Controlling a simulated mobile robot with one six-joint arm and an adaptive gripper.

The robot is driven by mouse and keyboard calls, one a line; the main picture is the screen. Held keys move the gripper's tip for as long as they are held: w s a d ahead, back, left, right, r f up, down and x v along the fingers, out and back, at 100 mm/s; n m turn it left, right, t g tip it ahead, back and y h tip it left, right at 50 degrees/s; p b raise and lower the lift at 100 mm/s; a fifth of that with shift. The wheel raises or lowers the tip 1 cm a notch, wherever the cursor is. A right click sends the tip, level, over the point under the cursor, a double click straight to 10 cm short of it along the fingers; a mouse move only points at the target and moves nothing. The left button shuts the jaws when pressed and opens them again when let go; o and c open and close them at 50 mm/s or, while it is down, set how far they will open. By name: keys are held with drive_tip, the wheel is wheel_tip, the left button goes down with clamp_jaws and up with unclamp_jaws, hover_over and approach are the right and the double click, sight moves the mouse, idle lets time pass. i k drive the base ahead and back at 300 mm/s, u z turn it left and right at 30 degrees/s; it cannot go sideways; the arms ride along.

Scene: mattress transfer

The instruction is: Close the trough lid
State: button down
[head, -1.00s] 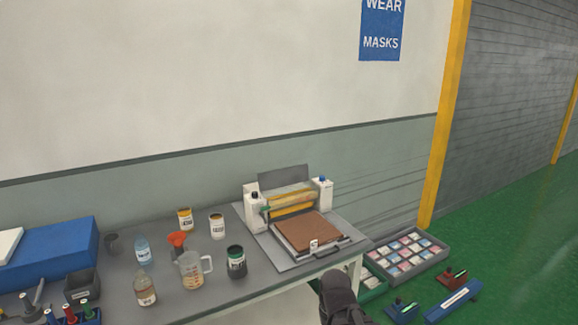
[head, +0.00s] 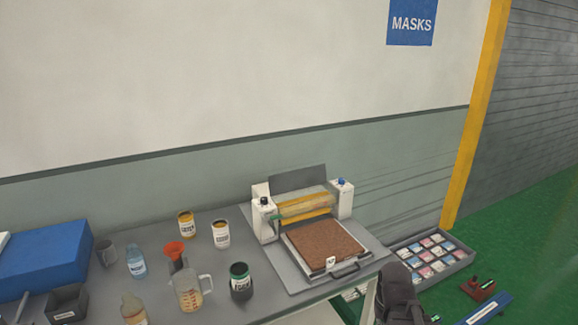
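The machine with the trough (head: 303,205) stands on the table between two white end posts, with a yellow roller showing. A grey plate that looks like the trough lid (head: 298,179) stands raised and tilted back behind the roller, so the trough is open. A brown textured slab (head: 326,245) lies in a framed bed with a black handle in front. Part of my arm (head: 397,292) shows dark at the bottom right, beside the table's front edge and apart from the lid. The gripper's fingertips cannot be made out, and nothing held is visible.
On the grey table (head: 141,233), left of the machine, stand a green-labelled can (head: 240,281), a measuring jug (head: 190,291), an orange funnel (head: 174,252), bottles, paint cans and a blue box (head: 48,258). A compartment tray (head: 459,259) is at the right.

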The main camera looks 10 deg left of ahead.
sight(290, 182)
drive_tip(key=u, duration=0.4)
drive_tip(key=i, duration=1)
drive_tip(key=u, duration=0.65)
